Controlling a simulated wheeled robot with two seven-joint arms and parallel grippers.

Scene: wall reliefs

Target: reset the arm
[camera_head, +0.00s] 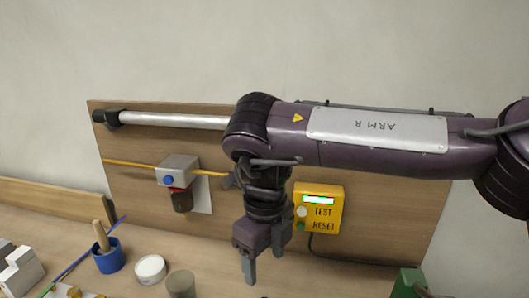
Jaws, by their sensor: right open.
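My right arm comes in from the right across the wooden board, marked ARM R. My right gripper (264,268) points down at its end, open, with nothing seen between its fingers. A yellow box (333,213) marked TEST and RESET is on the board, just right of the gripper. It has a lit green-white display (319,200), a pale button (302,211) beside TEST and a green button (301,225) beside RESET. The gripper is apart from the buttons in the picture; its depth relative to them is unclear. My left gripper is not in view.
A metal bar (170,119) and a grey box with a blue knob (178,166) are on the board (135,143). Below stand a blue cup (110,260), a white round lid (150,269), a grey-brown cylinder (181,285) and a green block (407,283).

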